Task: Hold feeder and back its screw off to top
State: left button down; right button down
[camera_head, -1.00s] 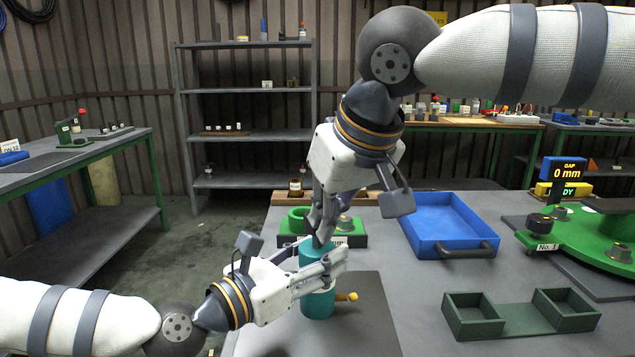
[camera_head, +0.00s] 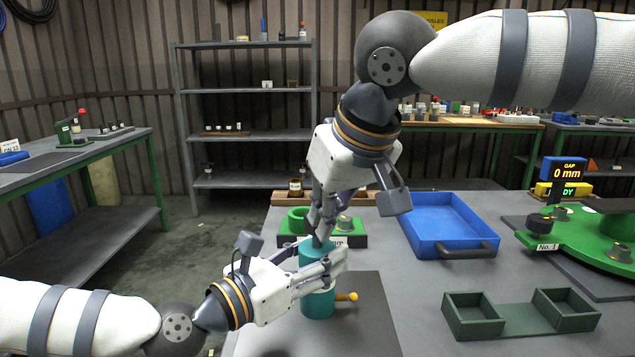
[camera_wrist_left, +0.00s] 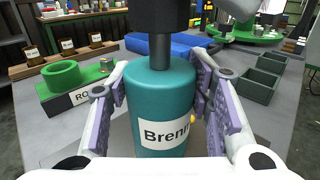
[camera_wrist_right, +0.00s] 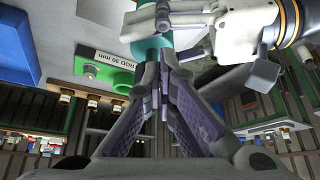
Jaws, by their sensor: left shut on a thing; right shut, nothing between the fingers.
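The feeder (camera_head: 318,303) is a teal upright cylinder with a white label reading "Brenn" in the left wrist view (camera_wrist_left: 158,100). My left gripper (camera_head: 330,272) is shut around its body from the side. A small yellow knob (camera_head: 348,296) sticks out from its right side. In the left wrist view a grey rod (camera_wrist_left: 160,52) stands on the feeder's top under a dark block (camera_wrist_left: 160,16), which the frame edge cuts off. My right gripper (camera_head: 318,242) points down at the feeder's top, its fingers together with nothing between them. In the right wrist view its fingertips (camera_wrist_right: 164,60) hide part of the teal body.
A green rod holder (camera_head: 350,240) with a ring stands just behind the feeder. A blue tray (camera_head: 425,249) lies to the right, with dark green bins (camera_head: 505,318) nearer. The green No. 1 fixture (camera_head: 590,240) is at far right. A dark mat (camera_head: 365,335) lies under the feeder.

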jog(key=shift+w+d, duration=0.2)
jog(key=shift+d, duration=0.1)
jog(key=shift+w+d+f, duration=0.2)
jog(key=shift+w+d, duration=0.25)
jog(key=shift+d, duration=0.3)
dwell(0.4)
jog(key=shift+s+d, duration=0.1)
notch_tip(320, 180, up, 6)
jog(key=shift+s+r, duration=0.2)
jog(key=shift+s, duration=0.05)
dwell(0.3)
